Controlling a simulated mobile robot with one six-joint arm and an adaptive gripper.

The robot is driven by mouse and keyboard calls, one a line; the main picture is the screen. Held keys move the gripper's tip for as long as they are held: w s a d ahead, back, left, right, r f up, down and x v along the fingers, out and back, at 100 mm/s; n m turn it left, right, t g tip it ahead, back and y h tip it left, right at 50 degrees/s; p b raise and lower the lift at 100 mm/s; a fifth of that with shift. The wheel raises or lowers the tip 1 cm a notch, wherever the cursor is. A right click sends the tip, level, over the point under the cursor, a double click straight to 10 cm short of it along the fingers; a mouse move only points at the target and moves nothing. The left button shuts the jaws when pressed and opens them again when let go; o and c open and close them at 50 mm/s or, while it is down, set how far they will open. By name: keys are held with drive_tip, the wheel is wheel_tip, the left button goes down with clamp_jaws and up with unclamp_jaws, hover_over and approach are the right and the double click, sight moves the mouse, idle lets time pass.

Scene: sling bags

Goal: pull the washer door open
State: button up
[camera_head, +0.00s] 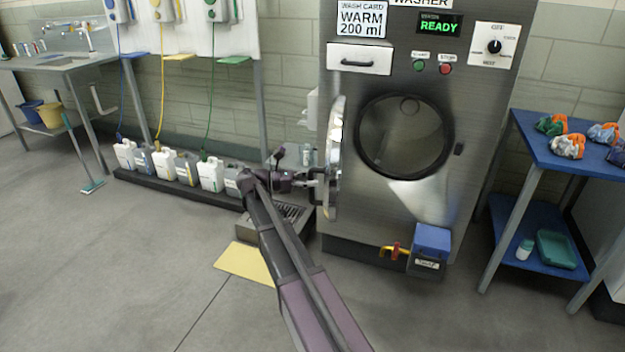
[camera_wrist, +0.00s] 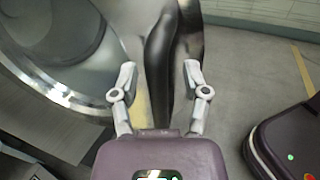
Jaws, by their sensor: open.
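The washer door (camera_head: 336,158) stands swung out to the left of the steel washer (camera_head: 440,190), seen nearly edge-on, and the round drum opening (camera_head: 405,136) is uncovered. My gripper (camera_head: 318,180) is at the left side of the door. In the wrist view my gripper (camera_wrist: 158,82) is open, with one finger on each side of a dark curved bar (camera_wrist: 160,65) that looks like the door handle. The door's rim and glass (camera_wrist: 60,50) fill the left of that view. Whether the fingers touch the bar cannot be told.
Several jugs (camera_head: 210,174) line a low rack at the left. A blue table (camera_head: 560,150) with cloth bundles stands at the right.

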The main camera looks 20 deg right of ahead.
drive_tip(key=v, duration=0.7)
drive_tip(key=shift+a, duration=0.25)
drive_tip(key=shift+s+f, duration=0.1)
drive_tip(key=c, duration=0.7)
drive_tip(key=shift+s+d+f, duration=0.1)
drive_tip(key=shift+s+f, duration=0.1)
clamp_jaws()
drive_tip(key=s+a+f+m+t+y, duration=0.2)
drive_tip(key=s+f+m+t+y, duration=0.15)
drive_tip(key=s+f+y, duration=0.35)
drive_tip(key=s+a+f+m+t+y, duration=0.25)
drive_tip(key=s+f+m+y, duration=0.25)
drive_tip(key=s+f, duration=0.4)
drive_tip(key=s+a+f+m+y, duration=0.2)
drive_tip(key=s+a+m+y, duration=0.2)
drive_tip(key=a, duration=0.3)
drive_tip(key=shift+s+m+y, duration=0.4)
drive_tip(key=shift+s+m, duration=0.2)
drive_tip(key=shift+m, duration=0.05)
drive_tip(key=shift+a, duration=0.25)
